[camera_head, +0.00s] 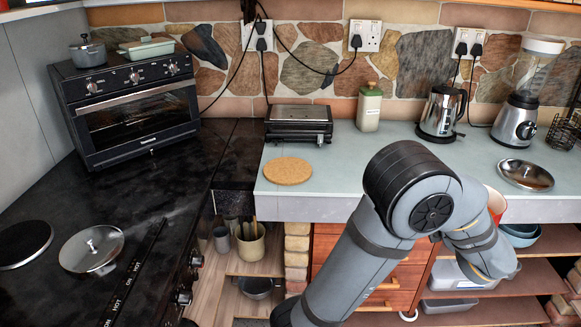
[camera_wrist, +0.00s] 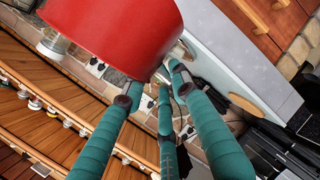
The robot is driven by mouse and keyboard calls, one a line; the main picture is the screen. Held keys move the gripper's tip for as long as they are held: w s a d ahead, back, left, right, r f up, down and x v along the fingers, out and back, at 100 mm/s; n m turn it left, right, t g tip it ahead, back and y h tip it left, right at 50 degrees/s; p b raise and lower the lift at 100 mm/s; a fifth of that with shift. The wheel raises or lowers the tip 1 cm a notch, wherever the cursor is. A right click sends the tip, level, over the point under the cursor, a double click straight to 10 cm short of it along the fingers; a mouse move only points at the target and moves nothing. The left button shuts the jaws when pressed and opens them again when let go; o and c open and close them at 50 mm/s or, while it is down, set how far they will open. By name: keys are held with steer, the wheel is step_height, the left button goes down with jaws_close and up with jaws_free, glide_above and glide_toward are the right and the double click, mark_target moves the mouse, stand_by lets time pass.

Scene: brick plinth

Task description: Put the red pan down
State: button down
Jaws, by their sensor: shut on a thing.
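The red pan (camera_wrist: 115,28) fills the upper left of the wrist view. In the head view only a small part of the red pan (camera_head: 498,204) shows, at the counter's front edge behind my arm. My gripper (camera_wrist: 155,85) has its teal fingers at the pan's side, shut on it. The exact grip point is partly hidden. In the head view my arm hides the fingers. A round cork mat (camera_head: 287,171) lies bare on the grey counter (camera_head: 345,160), left of my arm.
A steel lid (camera_head: 525,174) lies on the right counter. A grill (camera_head: 299,123), a canister (camera_head: 368,107), a kettle (camera_head: 441,112) and a blender (camera_head: 516,120) stand along the back. Another lid (camera_head: 92,250) lies on the black hob at left. The counter around the mat is clear.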

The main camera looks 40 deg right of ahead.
steer(key=w+d+r+n+t+y+p, duration=0.2)
steer(key=w+d+n+t+y, duration=0.1)
steer(key=w, duration=0.9)
steer(key=w+d+r+n+t+y+p, duration=0.2)
steer(key=w+n+y, duration=0.15)
steer(key=w, duration=0.95)
steer(key=n+t+y+p, duration=0.1)
steer(key=n+y+p, duration=0.2)
steer(key=n+y, duration=0.15)
glide_above(274, 179)
steer(key=shift+s+f, duration=0.15)
steer(key=shift+f, duration=4.75)
steer(key=shift+a, duration=0.1)
